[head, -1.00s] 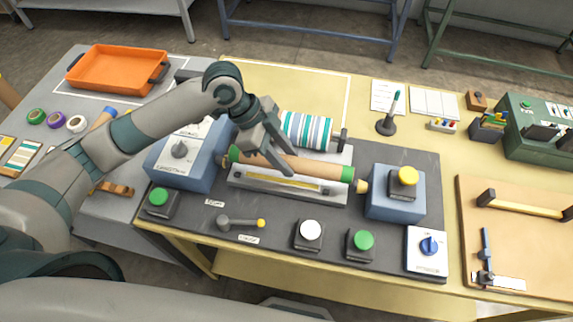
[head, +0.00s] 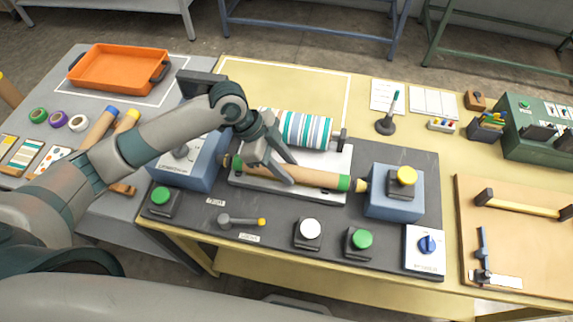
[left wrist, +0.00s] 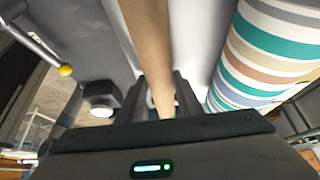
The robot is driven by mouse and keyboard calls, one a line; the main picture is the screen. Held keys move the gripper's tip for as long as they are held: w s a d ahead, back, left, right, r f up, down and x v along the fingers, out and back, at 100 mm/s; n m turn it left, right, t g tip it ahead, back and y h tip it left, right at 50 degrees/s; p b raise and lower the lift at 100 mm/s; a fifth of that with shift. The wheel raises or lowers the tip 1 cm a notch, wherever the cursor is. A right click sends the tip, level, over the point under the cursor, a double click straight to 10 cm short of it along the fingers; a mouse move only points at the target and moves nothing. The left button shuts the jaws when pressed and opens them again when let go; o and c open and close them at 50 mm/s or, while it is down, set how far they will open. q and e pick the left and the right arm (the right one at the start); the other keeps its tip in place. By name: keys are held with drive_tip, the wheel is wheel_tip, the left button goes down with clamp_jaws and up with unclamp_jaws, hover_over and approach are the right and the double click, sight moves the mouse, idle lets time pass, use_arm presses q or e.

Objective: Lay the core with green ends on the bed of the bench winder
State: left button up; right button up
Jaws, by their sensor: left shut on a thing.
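The brown core with green ends (head: 320,178) lies lengthwise over the bed (head: 335,197) of the bench winder, between the blue-grey housing (head: 185,165) at left and the blue block with a yellow knob (head: 393,205) at right. My left gripper (head: 268,168) is shut on the core near its left half. In the left wrist view the core (left wrist: 150,50) runs between the two fingers. The core covers the bed's yellow strip; I cannot tell whether it touches the bed. My right gripper is not in view.
A striped roll (head: 300,129) sits just behind the core. Green buttons (head: 358,239), a white button (head: 309,229) and a yellow-tipped lever (head: 240,221) line the front. Other cores with blue (head: 103,122) and yellow ends (head: 129,120) lie on the left table, by an orange tray (head: 118,70).

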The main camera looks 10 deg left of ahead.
use_arm(q)
drive_tip(key=o, duration=0.9)
drive_tip(key=shift+f, duration=0.1)
drive_tip(key=shift+o, duration=0.8)
drive_tip(key=b+v, duration=0.2)
drive_tip(key=v, duration=1)
drive_tip(key=shift+b, duration=0.3)
